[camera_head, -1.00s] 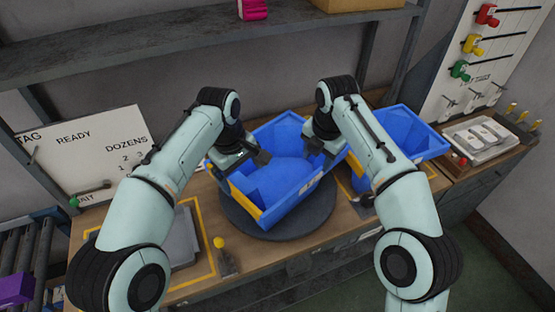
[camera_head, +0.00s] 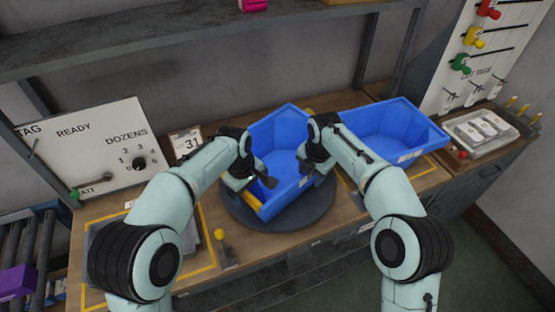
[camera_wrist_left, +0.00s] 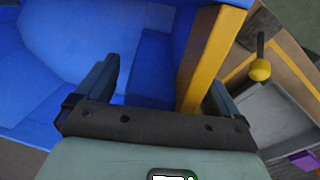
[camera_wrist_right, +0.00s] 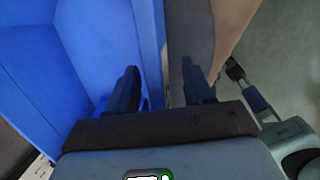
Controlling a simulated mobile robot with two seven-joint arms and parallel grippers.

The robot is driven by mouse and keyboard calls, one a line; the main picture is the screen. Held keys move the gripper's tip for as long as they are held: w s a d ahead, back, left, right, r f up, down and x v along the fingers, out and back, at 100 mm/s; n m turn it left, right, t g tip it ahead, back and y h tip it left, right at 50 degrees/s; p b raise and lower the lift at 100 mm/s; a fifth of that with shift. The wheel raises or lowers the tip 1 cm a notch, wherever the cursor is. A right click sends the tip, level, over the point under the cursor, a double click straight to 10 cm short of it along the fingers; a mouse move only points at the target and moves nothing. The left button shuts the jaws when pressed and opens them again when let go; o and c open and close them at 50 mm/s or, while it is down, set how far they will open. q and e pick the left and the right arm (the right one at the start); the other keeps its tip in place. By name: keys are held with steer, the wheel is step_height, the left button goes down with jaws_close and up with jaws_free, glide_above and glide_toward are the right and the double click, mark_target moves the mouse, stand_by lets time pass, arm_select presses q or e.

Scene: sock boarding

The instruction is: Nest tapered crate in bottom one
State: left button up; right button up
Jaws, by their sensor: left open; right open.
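A blue tapered crate (camera_head: 283,128) with a yellow strip (camera_head: 252,201) on its near left side sits on the dark round turntable (camera_head: 312,214). A second blue crate (camera_head: 395,125) stands to its right on the bench. My left gripper (camera_head: 260,181) is open at the first crate's left side; in the left wrist view its fingers straddle the yellow-edged wall (camera_wrist_left: 207,60). My right gripper (camera_head: 308,166) is open at the right side; in the right wrist view its fingers straddle a blue wall (camera_wrist_right: 150,50). I cannot tell whether another crate lies under the first.
A white sign board (camera_head: 85,150) and a small "31" card (camera_head: 187,143) stand at the back left. A grey tray (camera_head: 480,132) is at the right end. A yellow-knobbed lever (camera_head: 221,240) stands at the bench's front. A shelf (camera_head: 200,35) runs overhead.

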arm_select(q)
steer(key=shift+w+f, duration=0.1)
steer(key=shift+f, duration=0.55)
arm_select(e)
steer(key=shift+w+f, duration=0.1)
steer(key=shift+f, duration=0.6)
arm_select(q)
steer(key=c, duration=1.1)
arm_select(e)
jaws_close()
arm_select(q)
steer(key=c, duration=0.5)
steer(key=shift+c, duration=0.2)
arm_select(e)
steer(key=shift+r, duration=0.1)
arm_select(q)
steer(key=shift+d+r, duration=0.1)
